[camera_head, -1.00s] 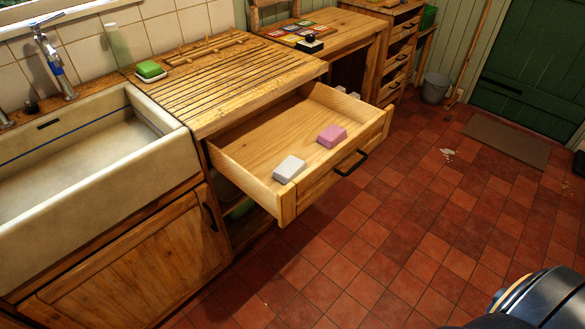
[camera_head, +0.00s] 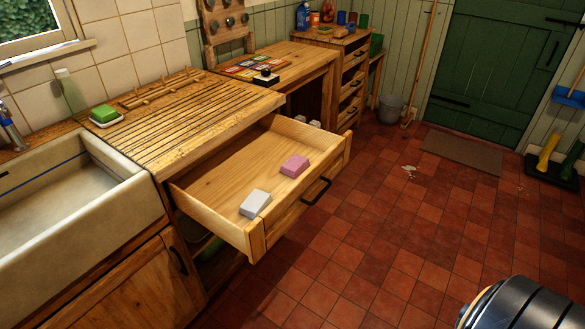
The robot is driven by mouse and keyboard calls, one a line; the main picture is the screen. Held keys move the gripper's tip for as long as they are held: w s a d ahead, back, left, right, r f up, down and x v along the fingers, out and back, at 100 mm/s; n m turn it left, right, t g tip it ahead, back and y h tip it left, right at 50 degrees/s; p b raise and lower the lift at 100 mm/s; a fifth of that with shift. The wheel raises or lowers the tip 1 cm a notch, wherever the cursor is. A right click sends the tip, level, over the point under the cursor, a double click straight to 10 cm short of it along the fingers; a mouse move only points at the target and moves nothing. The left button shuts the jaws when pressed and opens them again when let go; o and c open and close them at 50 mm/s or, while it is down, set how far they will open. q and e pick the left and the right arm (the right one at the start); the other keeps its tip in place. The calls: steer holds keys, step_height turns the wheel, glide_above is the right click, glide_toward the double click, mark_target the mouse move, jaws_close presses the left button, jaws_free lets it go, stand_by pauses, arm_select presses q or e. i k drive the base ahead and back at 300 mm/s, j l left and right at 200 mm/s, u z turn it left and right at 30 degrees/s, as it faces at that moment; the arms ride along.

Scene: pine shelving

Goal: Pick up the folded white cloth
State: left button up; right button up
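A small pale grey-white block (camera_head: 255,203) lies in the front left corner of the open drawer (camera_head: 215,188). It could be the folded white cloth or a bar of soap; I cannot tell. A pink block (camera_head: 295,166) lies beside it, farther back along the drawer front. Small whitish items (camera_head: 306,122) show at the drawer's far right end, too small to make out. A small pale scrap (camera_head: 409,171) lies flat on the floor. Neither of my grippers is in view.
The slatted wooden drainer (camera_head: 165,135) above the drawer holds a green block on a dish (camera_head: 104,115). A stone sink (camera_head: 130,205) stands at left. A workbench (camera_head: 300,60) and bucket (camera_head: 391,107) stand beyond. The red tiled floor (camera_head: 400,240) in front is mostly clear.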

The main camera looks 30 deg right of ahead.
mark_target(258, 200)
steer(key=u, duration=0.2)
steer(key=i+l+u, duration=0.1)
steer(key=l+u, duration=0.75)
steer(key=l, duration=0.15)
